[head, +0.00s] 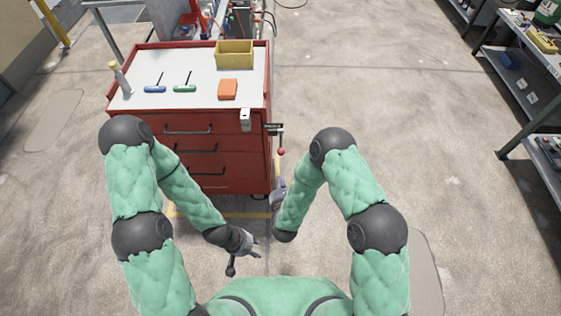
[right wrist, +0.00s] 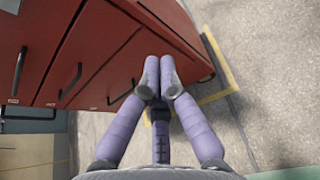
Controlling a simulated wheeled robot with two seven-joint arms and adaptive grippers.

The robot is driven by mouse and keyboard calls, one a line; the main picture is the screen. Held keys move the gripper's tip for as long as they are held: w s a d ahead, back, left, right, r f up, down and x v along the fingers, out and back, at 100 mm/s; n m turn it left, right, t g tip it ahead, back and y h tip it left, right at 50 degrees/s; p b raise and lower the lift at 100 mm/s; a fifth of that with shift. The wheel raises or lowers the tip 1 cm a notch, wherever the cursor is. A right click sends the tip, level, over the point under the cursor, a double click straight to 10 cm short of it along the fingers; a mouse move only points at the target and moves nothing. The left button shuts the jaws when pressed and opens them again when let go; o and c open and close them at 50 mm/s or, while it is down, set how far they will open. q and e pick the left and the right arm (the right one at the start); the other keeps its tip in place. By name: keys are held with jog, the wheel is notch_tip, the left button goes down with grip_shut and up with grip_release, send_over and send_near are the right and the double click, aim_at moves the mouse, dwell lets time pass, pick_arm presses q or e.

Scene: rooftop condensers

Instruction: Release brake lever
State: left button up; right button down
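A brake lever (head: 281,140) with a red ball knob hangs at the right side of the red cabinet (head: 218,160), just below a small dark label plate. I cannot read the label. My right gripper (head: 277,190) is below the knob, beside the cabinet's lower right corner, and apart from the lever. In the right wrist view its purple fingers (right wrist: 159,82) come together at the tips with nothing seen between them. The lever does not show there. My left gripper (head: 253,249) is low in front of the cabinet, away from the lever; its fingers are too small to judge.
On the cabinet top are a yellow bin (head: 234,54), an orange block (head: 228,89), and blue (head: 155,89) and green (head: 185,88) handled items. A shelf rack (head: 520,85) stands at the far right. The floor between cabinet and rack is clear.

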aim_at(281, 142)
jog(key=d+b+x, duration=0.1)
jog(key=b+x, duration=0.2)
jog(key=x, duration=0.7)
pick_arm(q)
jog(key=shift+f+p, duration=0.45)
jog(key=shift+f, duration=0.65)
pick_arm(e)
jog(key=shift+w+r, duration=0.1)
jog(key=shift+r, duration=1.85)
pick_arm(q)
jog(key=shift+r, duration=0.15)
pick_arm(e)
jog(key=shift+a+r, duration=0.1)
pick_arm(q)
jog(key=shift+d+r+p, duration=0.65)
jog(key=shift+d+p, duration=0.05)
jog(key=shift+p, duration=0.05)
pick_arm(e)
jog(key=shift+r+g, duration=0.4)
jog(key=shift+g, duration=0.2)
